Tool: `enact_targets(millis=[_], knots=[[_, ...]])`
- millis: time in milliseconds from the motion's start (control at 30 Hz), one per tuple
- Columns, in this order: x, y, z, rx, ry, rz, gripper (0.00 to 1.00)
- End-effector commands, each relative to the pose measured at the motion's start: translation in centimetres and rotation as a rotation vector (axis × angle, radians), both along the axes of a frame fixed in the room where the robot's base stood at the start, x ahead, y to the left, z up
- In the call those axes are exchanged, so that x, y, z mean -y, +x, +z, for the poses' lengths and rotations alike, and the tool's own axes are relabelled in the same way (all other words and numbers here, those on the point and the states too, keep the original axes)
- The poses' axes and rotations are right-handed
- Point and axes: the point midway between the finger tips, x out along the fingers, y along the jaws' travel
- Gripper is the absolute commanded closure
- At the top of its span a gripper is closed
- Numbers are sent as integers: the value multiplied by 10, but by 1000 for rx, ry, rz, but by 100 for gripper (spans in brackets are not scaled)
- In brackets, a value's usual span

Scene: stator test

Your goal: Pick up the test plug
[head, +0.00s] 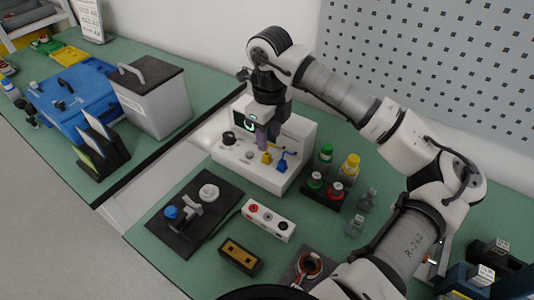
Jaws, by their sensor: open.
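My gripper (266,139) is open and points down over the tester, just above and behind the yellow plug in the picture. Its fingers partly cover the tester's face. I see nothing held, and I cannot tell whether a finger touches anything.
A black mat (168,235) with a clamp, a white box with coloured sockets (268,220) and a brown block (240,257) lie in front. A grey bin (150,100) is at left.

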Motion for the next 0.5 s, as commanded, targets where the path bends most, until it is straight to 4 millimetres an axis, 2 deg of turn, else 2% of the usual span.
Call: enact_targets(millis=[267, 500], knots=[[-2, 0, -19, -2, 3, 2, 58], [-5, 2, -52, -2, 3, 0, 58]])
